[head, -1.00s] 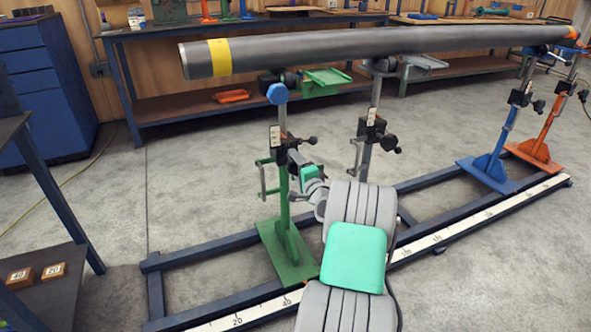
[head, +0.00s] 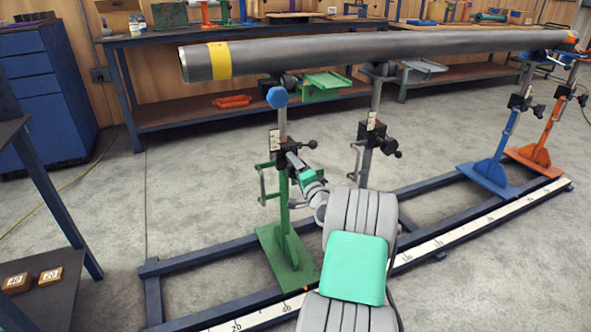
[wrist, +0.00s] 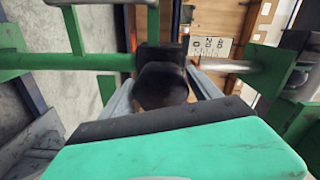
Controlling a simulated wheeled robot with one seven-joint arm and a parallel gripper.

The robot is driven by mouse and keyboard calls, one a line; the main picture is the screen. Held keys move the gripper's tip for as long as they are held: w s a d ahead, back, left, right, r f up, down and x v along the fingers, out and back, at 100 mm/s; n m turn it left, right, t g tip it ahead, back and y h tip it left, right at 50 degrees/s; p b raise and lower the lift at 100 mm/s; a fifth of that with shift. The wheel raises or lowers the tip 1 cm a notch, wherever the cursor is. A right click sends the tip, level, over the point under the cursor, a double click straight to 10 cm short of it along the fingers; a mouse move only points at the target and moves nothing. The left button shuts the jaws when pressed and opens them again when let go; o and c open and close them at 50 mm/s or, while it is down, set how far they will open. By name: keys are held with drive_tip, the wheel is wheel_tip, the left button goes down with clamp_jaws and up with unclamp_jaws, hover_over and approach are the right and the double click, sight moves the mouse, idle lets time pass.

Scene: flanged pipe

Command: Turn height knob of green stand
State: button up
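The green stand (head: 284,200) stands upright on the rail frame at the near end of the pipe. A black clamp block with a small black knob (head: 312,144) sits partway up its post. In the wrist view a rounded black knob (wrist: 162,84) lies between the two grey fingers of my gripper (wrist: 160,80). The fingers are apart, one on each side of it, with narrow gaps showing. Contact with the knob cannot be made out. The green post runs sideways behind the knob.
The long grey pipe (head: 360,48) lies above, across the stands. A grey stand (head: 370,140) is close to the right. Blue (head: 492,165) and orange (head: 542,148) stands are farther right. A scale strip (head: 440,243) runs along the blue frame. Open floor lies left.

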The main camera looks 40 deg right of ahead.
drive_tip(key=shift+o, duration=1.1)
drive_tip(key=p+v, duration=0.2)
drive_tip(key=v, duration=0.5)
drive_tip(key=shift+s, duration=0.4)
drive_tip(key=shift+a+r, duration=0.15)
drive_tip(key=shift+a, duration=0.05)
